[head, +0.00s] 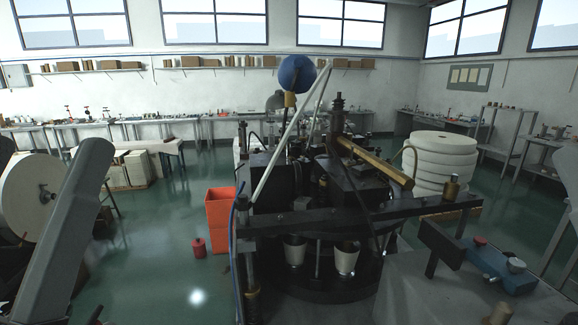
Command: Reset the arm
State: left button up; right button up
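A grey arm link, which looks like part of my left arm (68,232), rises from the bottom left of the head view and ends in a rounded top. A grey shape at the right edge (566,185) may be part of my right arm; most of it is cut off. Neither gripper shows in the head view, so I cannot see their fingers or anything held. The dark cup forming machine (310,215) stands in the middle. Two pale cups (346,258) sit low in it, under its black crossbar.
An orange bin (220,208) and a small red canister (199,247) stand left of the machine. White paper rolls (440,160) are stacked behind it at right. A metal surface with a blue device (500,268) is at front right. Green floor (150,250) is open at left.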

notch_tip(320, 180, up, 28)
jog(key=p, duration=2.4)
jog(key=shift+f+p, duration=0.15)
jog(key=shift+p, duration=0.25)
